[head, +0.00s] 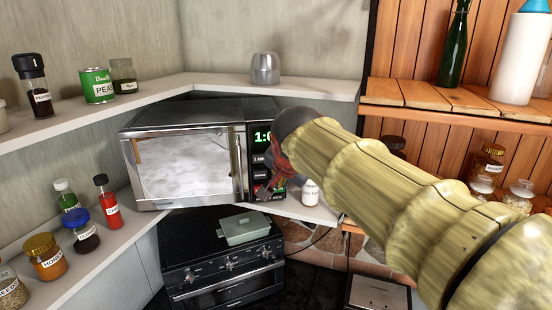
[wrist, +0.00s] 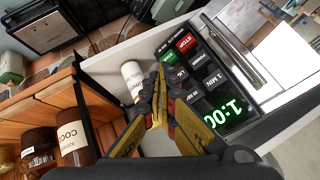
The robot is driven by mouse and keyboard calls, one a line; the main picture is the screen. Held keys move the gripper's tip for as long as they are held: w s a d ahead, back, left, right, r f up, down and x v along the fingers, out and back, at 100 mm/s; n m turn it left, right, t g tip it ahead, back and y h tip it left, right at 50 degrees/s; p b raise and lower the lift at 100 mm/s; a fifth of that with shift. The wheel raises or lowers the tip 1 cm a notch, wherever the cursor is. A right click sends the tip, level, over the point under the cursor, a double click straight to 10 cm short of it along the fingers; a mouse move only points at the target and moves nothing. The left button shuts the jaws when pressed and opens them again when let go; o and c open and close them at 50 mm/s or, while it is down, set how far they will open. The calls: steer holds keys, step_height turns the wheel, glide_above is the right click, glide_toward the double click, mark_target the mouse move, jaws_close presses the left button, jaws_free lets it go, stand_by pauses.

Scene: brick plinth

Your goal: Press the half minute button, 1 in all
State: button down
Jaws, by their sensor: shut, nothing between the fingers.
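The microwave (head: 185,165) stands on the corner shelf with its door shut. Its black control panel (wrist: 206,75) fills the upper right of the wrist view. The green display (wrist: 222,115) reads 1:00 and shows partly in the head view. I see a red STOP button (wrist: 187,42), a green button (wrist: 168,56) and a 1 MIN button (wrist: 213,79). In the head view my gripper (head: 268,186) overlaps the panel's lower part.
A white labelled jar (wrist: 132,76) stands just beside the panel, close to my fingers. An oven (head: 222,262) with a green dish (head: 244,229) is below. Spice jars line the left shelf, and wooden shelves with bottles and jars stand at the right.

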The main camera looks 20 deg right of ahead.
steer(key=shift+w, duration=0.1)
steer(key=w+d+p, duration=0.2)
steer(key=w+p, duration=0.1)
steer(key=w, duration=0.5)
steer(key=shift+w+d+p, duration=0.15)
steer(key=shift+d+p, duration=0.05)
steer(key=shift+p, duration=0.1)
steer(key=shift+w, duration=0.15)
stand_by(1.4)
steer(key=shift+w+d, duration=0.1)
steer(key=shift+w, duration=0.15)
steer(key=shift+w+d, duration=0.2)
steer(key=shift+w, duration=0.6)
stand_by(1.3)
steer(key=shift+s, duration=0.1)
steer(key=shift+s+a+b, duration=0.2)
steer(key=shift+s+b, duration=0.25)
steer(key=shift+s, duration=0.15)
steer(key=shift+s+a+b, duration=0.15)
steer(key=shift+s+b, duration=0.3)
steer(key=shift+s, duration=0.1)
